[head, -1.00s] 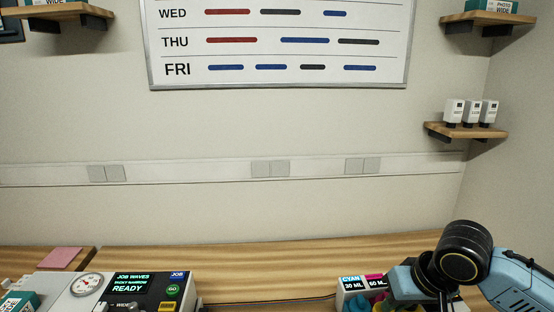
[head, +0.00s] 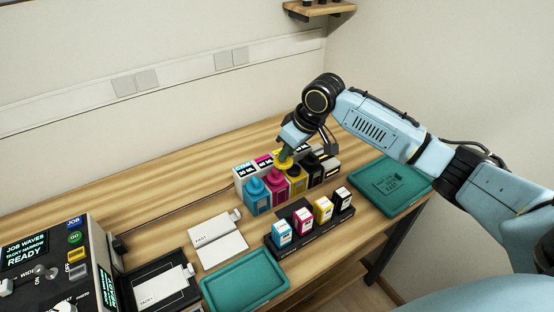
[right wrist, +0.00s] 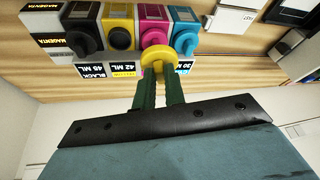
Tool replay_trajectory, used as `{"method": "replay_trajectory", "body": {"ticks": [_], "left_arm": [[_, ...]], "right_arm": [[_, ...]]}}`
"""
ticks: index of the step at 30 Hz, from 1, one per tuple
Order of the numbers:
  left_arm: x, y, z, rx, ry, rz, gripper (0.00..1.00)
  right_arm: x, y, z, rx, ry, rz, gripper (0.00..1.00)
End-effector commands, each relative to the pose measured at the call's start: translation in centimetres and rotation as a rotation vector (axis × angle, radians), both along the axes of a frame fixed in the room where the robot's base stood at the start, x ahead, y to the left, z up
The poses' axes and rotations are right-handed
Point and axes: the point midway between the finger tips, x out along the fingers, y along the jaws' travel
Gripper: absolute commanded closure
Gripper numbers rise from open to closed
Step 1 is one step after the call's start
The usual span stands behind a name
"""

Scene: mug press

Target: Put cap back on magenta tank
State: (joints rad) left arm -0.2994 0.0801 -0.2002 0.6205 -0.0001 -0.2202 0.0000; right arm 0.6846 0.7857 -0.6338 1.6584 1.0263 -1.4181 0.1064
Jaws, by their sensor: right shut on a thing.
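The magenta tank (head: 278,193) stands in a row between the cyan tank (head: 256,196) and the yellow tank (head: 298,185); a black tank (head: 315,172) is at the right end. In the right wrist view the magenta tank (right wrist: 153,13) has a round pink cap (right wrist: 155,36) on top. The yellow tank (right wrist: 119,13) shows a dark round spot on top, like an opening. My right gripper (right wrist: 158,76) is shut on a yellow cap (right wrist: 158,57), held over the row near the magenta and cyan tanks. My left gripper is out of view.
Several ink cartridges (head: 303,221) stand on a black rack (head: 312,236) before the tanks. Teal trays lie at the front (head: 245,280) and right (head: 408,190). Bare wood lies behind.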

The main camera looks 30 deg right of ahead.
Motion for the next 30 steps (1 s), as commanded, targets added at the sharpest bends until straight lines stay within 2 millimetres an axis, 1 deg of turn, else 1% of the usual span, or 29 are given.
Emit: {"method": "replay_trajectory", "body": {"ticks": [1,3,6,10,14,20,30], "left_arm": [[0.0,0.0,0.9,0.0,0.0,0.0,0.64],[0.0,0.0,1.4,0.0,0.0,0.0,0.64],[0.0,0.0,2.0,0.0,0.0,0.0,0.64],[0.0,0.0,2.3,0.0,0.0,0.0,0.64],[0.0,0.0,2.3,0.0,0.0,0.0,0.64],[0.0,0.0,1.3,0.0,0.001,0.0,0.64],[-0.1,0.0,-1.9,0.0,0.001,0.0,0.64]], "right_arm": [[0.8,-1.2,0.3,-0.009,-0.004,0.026,1.0],[1.6,-2.6,0.1,-0.021,-0.012,0.07,1.0],[2.4,-4.2,-0.2,-0.035,-0.022,0.12,1.0],[2.9,-5.4,-0.5,-0.047,-0.033,0.161,1.0],[3.1,-5.9,-0.8,-0.051,-0.037,0.178,1.0],[3.1,-5.9,-1.5,-0.053,-0.038,0.18,1.0],[3.1,-5.9,-4.0,-0.055,-0.038,0.179,1.0]]}}
